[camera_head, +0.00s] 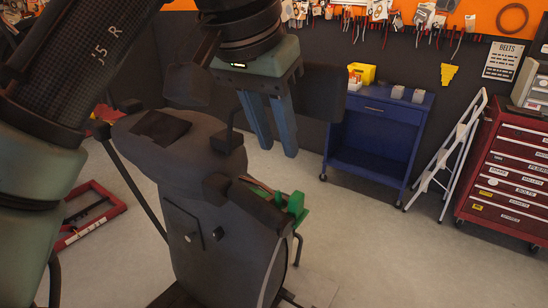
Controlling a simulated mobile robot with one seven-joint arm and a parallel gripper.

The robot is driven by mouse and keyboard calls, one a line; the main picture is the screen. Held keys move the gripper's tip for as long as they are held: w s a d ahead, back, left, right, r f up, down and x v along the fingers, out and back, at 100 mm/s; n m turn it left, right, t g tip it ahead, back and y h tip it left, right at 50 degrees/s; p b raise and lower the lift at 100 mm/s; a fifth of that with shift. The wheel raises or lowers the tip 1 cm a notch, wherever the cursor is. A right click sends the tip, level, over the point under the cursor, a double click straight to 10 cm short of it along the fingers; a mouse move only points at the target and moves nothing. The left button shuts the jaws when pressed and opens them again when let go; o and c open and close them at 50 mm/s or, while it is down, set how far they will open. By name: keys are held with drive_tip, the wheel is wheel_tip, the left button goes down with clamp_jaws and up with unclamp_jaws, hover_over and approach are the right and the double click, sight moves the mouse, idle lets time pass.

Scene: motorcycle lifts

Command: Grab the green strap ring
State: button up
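The green strap ring (296,203) shows as a small bright green piece at the right edge of a dark grey machine (225,235). Its lower part is partly hidden by the machine's dark edge, and its exact shape is too small to tell. My gripper (276,151) hangs in the upper middle of the picture with its two blue-grey fingers pointing down. A gap shows between the fingers and nothing is held in it. In the picture the fingertips are above and slightly left of the green ring, apart from it; the depth between them is hard to tell.
A blue cart (375,130) with a yellow bin (362,72) stands behind. A white stepladder (450,150) and a red drawer cabinet (509,180) are at right. A red frame (92,228) lies on the floor at left. Floor right of the machine is clear.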

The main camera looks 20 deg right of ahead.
hover_over(293, 199)
drive_tip(key=s+a, duration=0.1)
drive_tip(key=f, duration=0.3)
drive_tip(key=f+p, duration=0.1)
drive_tip(key=f, duration=0.2)
drive_tip(key=shift+a+f, duration=0.2)
drive_tip(key=shift+f, duration=0.05)
drive_tip(key=shift+s+f, duration=0.1)
drive_tip(key=shift+f, duration=0.05)
drive_tip(key=p+x, duration=0.1)
drive_tip(key=x, duration=0.3)
drive_tip(key=shift+f, duration=0.45)
clamp_jaws()
